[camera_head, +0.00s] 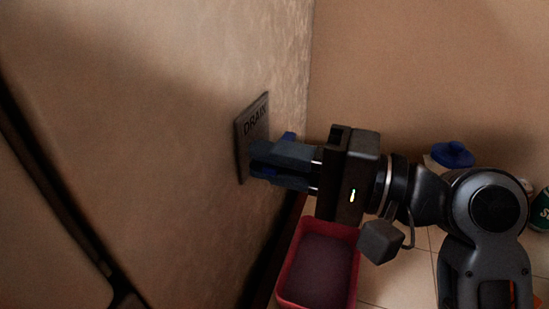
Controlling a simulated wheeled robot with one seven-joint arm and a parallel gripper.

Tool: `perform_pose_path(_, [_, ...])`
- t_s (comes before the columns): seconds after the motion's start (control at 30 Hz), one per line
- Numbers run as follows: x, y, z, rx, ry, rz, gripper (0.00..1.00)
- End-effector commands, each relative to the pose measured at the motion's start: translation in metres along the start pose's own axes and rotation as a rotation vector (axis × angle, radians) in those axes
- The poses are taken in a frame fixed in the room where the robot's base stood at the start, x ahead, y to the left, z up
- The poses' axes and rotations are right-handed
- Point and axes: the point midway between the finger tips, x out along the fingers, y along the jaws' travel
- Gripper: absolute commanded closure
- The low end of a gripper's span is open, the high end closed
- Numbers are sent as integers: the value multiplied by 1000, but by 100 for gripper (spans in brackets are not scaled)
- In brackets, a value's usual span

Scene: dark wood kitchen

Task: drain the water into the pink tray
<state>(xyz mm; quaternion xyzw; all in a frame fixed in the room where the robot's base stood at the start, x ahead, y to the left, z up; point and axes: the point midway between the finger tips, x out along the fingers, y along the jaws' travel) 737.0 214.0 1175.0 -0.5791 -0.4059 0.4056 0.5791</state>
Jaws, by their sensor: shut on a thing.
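A grey plate marked "DRAIN" (256,119) is fixed on the wall-like surface at the left. The pink tray (287,273) sits on the tiled floor below and slightly right of the plate. Its inside looks dark, and I cannot tell whether water is in it. I see no stream of water.
A white container with a blue lid (453,154) stands behind my arm at the right. A green object with white lettering (541,209) is at the right edge, partly cut off. Tiled floor (395,277) shows right of the tray. A tan wall (420,70) closes off the back.

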Motion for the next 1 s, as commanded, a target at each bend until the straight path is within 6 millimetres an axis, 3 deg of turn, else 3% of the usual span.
perform_pose_path(0.97, [-8,1,0,1,-155,2,100])
perform_pose_path(1.0, [-8,1,0,1,-155,2,81])
